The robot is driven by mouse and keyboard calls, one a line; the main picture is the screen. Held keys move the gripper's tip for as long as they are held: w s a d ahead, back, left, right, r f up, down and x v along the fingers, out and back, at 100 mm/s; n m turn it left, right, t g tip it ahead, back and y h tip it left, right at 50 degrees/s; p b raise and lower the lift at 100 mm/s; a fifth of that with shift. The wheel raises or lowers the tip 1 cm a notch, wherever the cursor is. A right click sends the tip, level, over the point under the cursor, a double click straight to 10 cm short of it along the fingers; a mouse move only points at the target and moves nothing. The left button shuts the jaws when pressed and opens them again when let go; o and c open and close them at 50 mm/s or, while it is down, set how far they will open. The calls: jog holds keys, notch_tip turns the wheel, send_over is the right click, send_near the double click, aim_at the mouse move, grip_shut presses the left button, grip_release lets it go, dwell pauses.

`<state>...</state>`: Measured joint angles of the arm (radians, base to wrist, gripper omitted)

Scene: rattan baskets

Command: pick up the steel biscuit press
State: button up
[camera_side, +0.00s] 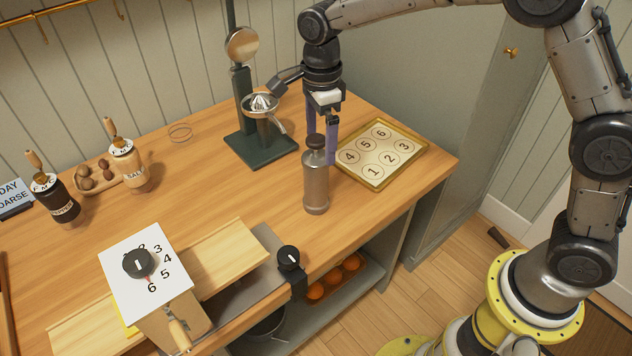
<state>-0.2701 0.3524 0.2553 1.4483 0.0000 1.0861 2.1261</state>
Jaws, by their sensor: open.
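The steel biscuit press (316,185) is a grey metal cylinder with a narrower neck and a dark brown cap. It stands upright on the wooden table, towards its right part. My gripper (323,132) points down with its purple fingers at the height of the press's top. The fingers are apart, and one shows to the right of the cap. The other is partly hidden behind the cap. Whether either finger touches the press cannot be told from this view.
A dark green citrus juicer (262,145) stands behind and left. A gold-rimmed numbered tray (422,151) lies close on the right. A black clamp knob (288,258) and a numbered dial box (125,285) are in front. Two grinders (128,165) stand far left.

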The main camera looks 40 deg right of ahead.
aim_at(315, 156)
jog(key=shift+w+a+f, duration=0.1)
jog(key=shift+a+f, duration=0.1)
jog(key=shift+f, duration=0.75)
jog(key=shift+s+a+f, duration=0.1)
jog(key=shift+a+f, duration=0.05)
jog(key=shift+f, duration=0.85)
jog(key=shift+w+a+f, duration=0.1)
jog(key=shift+a+f, duration=0.1)
jog(key=shift+f, duration=0.75)
jog(key=shift+c, duration=0.3)
grip_shut()
jog(key=shift+r, duration=0.1)
